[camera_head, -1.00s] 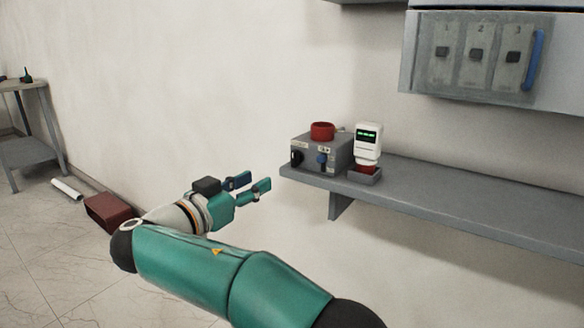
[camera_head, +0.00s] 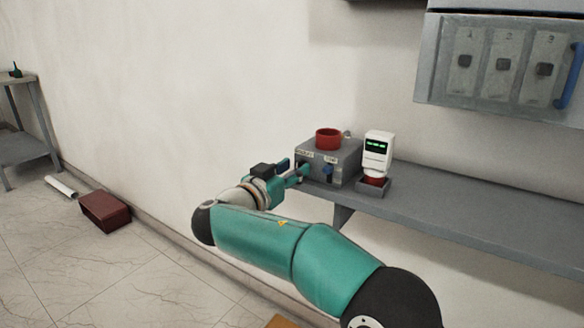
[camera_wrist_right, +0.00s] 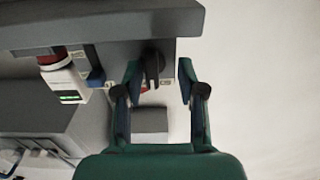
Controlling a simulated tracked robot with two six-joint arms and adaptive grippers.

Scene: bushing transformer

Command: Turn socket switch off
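The grey socket box (camera_head: 340,160) stands at the left end of the shelf, with a red round socket (camera_head: 328,138) on top. Its front has a blue knob (camera_head: 327,171) and, to the left, a black switch, mostly hidden by my gripper in the head view. In the right wrist view the black switch (camera_wrist_right: 152,66) sits between the fingers, with the blue knob (camera_wrist_right: 96,78) to its left. My right gripper (camera_head: 298,170) is open at the box's front left; its fingers (camera_wrist_right: 159,76) show gaps on both sides of the switch. My left gripper is not in view.
A white device with a green display (camera_head: 377,153) stands right of the box. The grey shelf (camera_head: 470,205) runs on to the right, bare. A wall cabinet (camera_head: 500,65) hangs above. A dark red box (camera_head: 105,212) lies on the floor at left.

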